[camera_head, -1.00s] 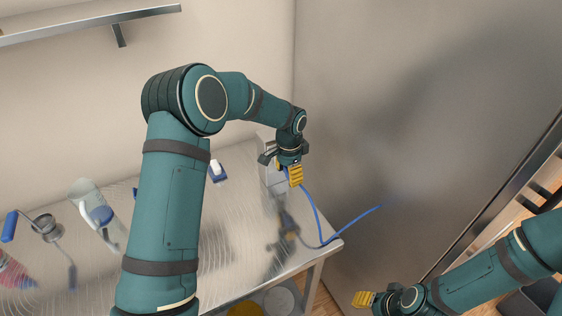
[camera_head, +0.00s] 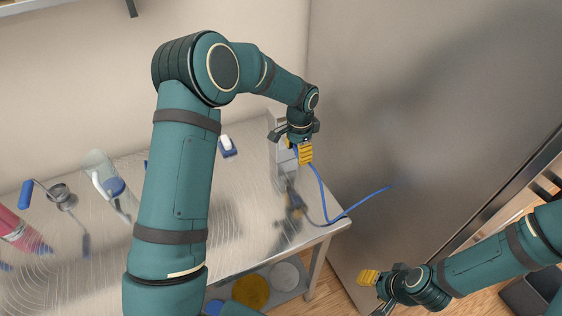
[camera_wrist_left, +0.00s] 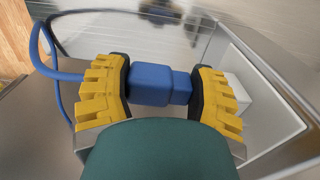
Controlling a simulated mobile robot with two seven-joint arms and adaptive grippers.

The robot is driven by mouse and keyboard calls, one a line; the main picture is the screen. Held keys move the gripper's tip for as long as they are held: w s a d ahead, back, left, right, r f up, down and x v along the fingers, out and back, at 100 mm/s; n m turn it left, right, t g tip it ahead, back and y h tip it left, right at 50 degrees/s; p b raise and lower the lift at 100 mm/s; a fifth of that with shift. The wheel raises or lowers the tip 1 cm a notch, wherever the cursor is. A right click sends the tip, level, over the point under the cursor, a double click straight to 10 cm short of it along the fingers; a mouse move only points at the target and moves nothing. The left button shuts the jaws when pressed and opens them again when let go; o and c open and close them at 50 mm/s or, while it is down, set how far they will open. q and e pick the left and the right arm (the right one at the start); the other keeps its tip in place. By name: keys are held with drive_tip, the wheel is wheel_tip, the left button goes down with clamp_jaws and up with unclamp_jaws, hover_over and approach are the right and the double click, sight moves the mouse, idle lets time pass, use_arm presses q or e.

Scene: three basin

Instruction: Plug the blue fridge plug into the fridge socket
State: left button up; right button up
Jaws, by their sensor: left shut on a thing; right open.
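The blue fridge plug (camera_wrist_left: 158,84) sits between the yellow finger pads of my left gripper (camera_wrist_left: 158,88) in the left wrist view. In the head view my left gripper (camera_head: 305,152) is over the metal counter near its right end, and the plug is mostly hidden by it. The blue cable (camera_head: 338,217) hangs from the gripper and runs right to the steel fridge (camera_head: 430,110). A pale box (camera_head: 284,165), possibly the socket housing, stands beside and behind the gripper. No socket holes are visible. My right gripper (camera_head: 374,290) is open and empty at the lower right.
Several round items lie on a lower shelf. The counter's front right edge is near the cable.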

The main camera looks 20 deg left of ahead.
use_arm(q)
hover_over(269, 211)
drive_tip(key=shift+f, duration=0.35)
wheel_tip(269, 211, down, 10)
drive_tip(key=shift+r+b, duration=0.2)
drive_tip(key=shift+b, duration=0.35)
drive_tip(key=shift+f, duration=0.2)
drive_tip(key=o, duration=1.3)
